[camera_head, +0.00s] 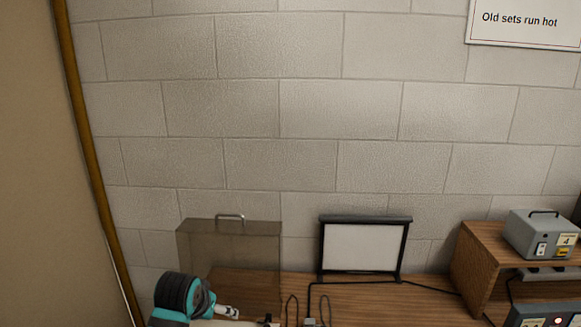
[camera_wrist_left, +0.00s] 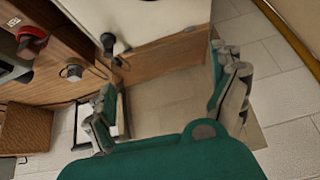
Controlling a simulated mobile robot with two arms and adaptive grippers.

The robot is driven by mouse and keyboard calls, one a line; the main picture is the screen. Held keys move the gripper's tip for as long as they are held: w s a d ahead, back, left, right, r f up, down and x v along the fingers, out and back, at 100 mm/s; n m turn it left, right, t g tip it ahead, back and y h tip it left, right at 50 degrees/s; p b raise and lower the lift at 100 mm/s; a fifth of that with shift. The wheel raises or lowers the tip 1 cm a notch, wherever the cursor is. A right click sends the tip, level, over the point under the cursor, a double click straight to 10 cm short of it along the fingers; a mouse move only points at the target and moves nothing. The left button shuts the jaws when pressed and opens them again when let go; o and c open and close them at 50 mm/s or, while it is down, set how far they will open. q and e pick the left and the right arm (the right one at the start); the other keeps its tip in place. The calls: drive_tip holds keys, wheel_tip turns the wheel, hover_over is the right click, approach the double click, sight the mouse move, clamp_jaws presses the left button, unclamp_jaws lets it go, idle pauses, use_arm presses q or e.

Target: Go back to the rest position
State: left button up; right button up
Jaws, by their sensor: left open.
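My left arm, teal and black, comes in at the bottom left of the head view; its gripper is mostly cut off or hidden there. In the left wrist view my left gripper (camera_wrist_left: 165,78) is open, its two green and grey fingers wide apart. Nothing is clearly held between them. A tan see-through panel lies behind the fingers in that view. My right gripper is in neither view.
A see-through brown cover (camera_head: 230,250) with a handle stands by my left arm. A black-framed white panel (camera_head: 362,248) stands on the wooden desk (camera_head: 400,292). A grey box (camera_head: 540,235) sits on a wooden shelf (camera_head: 478,262). A red knob (camera_wrist_left: 32,40) shows.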

use_arm(q)
drive_tip(key=s+f+g, duration=0.1)
drive_tip(key=s+f, duration=0.4)
drive_tip(key=s, duration=0.4)
drive_tip(key=s+f+g, duration=0.1)
drive_tip(key=s+f, duration=0.4)
drive_tip(key=s, duration=0.4)
drive_tip(key=s+f+m+g, duration=0.1)
drive_tip(key=s, duration=1.7)
wheel_tip(320, 180, down, 33)
drive_tip(key=s+g+b, duration=0.1)
drive_tip(key=g+b, duration=0.1)
drive_tip(key=b, duration=0.6)
drive_tip(key=s+a+f+b, duration=0.1)
drive_tip(key=s+f+b, duration=0.2)
drive_tip(key=s+f, duration=0.5)
drive_tip(key=s+a+f+b, duration=0.2)
drive_tip(key=s+f, duration=0.7)
drive_tip(key=f, duration=0.6)
drive_tip(key=shift+f+m+g+b, duration=0.2)
drive_tip(key=shift+m+g+b, duration=0.15)
drive_tip(key=shift+b, duration=0.4)
drive_tip(key=shift+w, duration=0.1)
